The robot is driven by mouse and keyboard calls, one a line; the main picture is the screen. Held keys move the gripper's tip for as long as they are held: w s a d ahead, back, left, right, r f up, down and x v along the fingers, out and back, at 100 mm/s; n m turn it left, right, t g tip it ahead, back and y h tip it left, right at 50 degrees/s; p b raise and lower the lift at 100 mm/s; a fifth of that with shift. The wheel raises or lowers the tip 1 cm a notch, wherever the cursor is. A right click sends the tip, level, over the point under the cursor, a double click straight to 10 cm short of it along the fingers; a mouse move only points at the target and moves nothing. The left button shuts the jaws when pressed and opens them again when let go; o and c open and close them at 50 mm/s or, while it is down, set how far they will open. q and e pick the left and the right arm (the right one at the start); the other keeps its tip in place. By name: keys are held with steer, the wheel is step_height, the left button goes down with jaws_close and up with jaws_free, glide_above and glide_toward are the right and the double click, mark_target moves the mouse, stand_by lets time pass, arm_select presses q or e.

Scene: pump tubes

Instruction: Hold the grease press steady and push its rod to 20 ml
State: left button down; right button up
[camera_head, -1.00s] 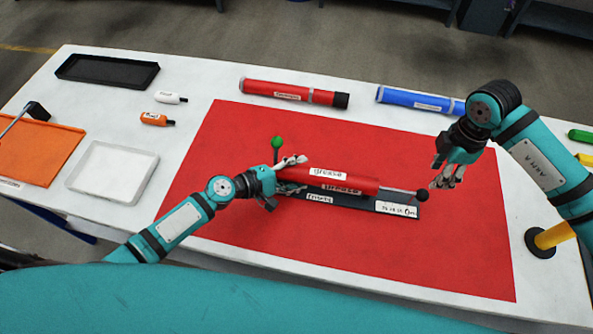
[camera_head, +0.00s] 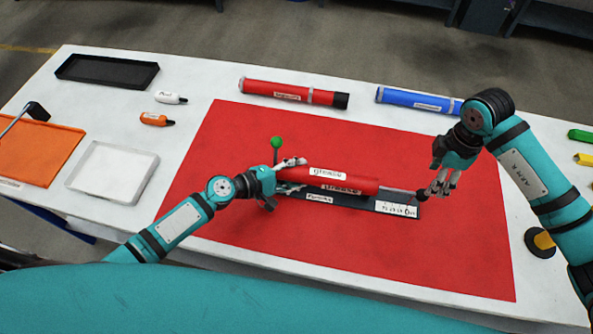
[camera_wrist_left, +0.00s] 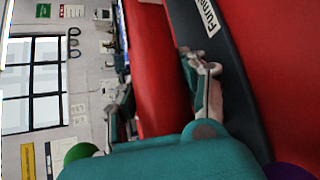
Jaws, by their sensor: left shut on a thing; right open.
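The grease press, a red tube labelled grease (camera_head: 345,177), lies on a dark base with a scale (camera_head: 395,208) on the red mat (camera_head: 400,265). A thin rod sticks out of its right end; its black knob (camera_head: 421,196) is partly hidden by my right gripper. My left gripper (camera_head: 290,175) is shut on the tube's left end. The red tube also shows in the left wrist view (camera_wrist_left: 155,75), beside a gripper finger. My right gripper (camera_head: 436,187) is open, with its fingers at the knob; whether they touch it I cannot tell. The rod's reading is too small to tell.
A red tube (camera_head: 290,93) and a blue tube (camera_head: 415,100) lie behind the mat. A green ball (camera_head: 277,142) stands near my left gripper. A white tray (camera_head: 112,172) and an orange tray (camera_head: 45,150) lie at left. The mat's front is clear.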

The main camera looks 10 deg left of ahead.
mark_target(423, 194)
step_height(423, 194, down, 10)
steer(key=shift+r, duration=0.15)
stand_by(0.4)
jaws_close()
stand_by(0.4)
